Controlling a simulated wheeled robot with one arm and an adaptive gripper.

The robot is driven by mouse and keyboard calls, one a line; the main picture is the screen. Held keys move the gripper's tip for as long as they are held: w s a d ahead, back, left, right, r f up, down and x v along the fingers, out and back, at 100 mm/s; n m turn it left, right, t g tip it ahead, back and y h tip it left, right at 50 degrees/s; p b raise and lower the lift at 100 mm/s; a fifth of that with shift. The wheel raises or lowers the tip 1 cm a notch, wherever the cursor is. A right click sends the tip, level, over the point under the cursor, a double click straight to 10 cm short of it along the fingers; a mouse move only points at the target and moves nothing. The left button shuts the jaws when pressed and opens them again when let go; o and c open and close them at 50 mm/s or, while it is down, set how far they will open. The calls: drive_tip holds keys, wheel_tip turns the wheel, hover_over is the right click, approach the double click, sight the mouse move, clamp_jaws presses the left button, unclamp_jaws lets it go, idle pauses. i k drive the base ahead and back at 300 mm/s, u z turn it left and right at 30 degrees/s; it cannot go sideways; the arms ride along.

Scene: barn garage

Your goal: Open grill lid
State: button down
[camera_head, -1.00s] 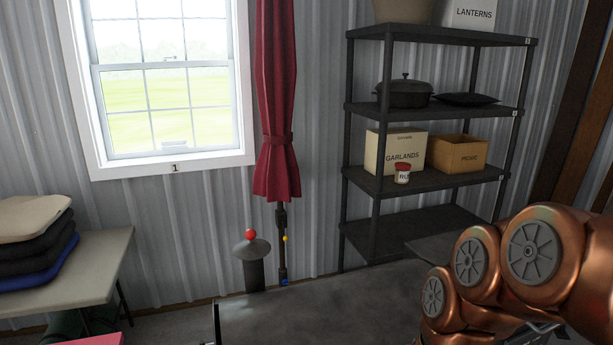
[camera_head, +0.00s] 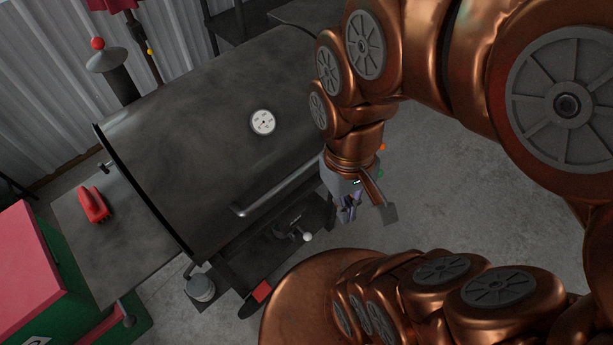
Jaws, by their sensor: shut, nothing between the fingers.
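The grill lid (camera_head: 200,125) is a dark, curved metal cover with a round white gauge on its front. It looks shut. Its handle (camera_head: 277,190) is a metal bar along the lower front edge of the lid. My gripper (camera_head: 347,212) hangs to the right of the handle's right end, apart from it as seen here. It is shut and empty, pointing down. My copper arm hides part of the lid's right end.
A side shelf (camera_head: 125,235) at the grill's left holds a red brush-like object (camera_head: 93,204). A green and red box (camera_head: 32,270) stands at lower left. The smokestack (camera_head: 115,75) rises behind the lid. Bare concrete floor (camera_head: 440,180) lies right of the grill.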

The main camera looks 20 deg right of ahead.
sight(212, 144)
drive_tip(key=k, duration=0.35)
drive_tip(key=u, duration=2.35)
drive_tip(key=i, duration=1.05)
drive_tip(key=z, duration=2.75)
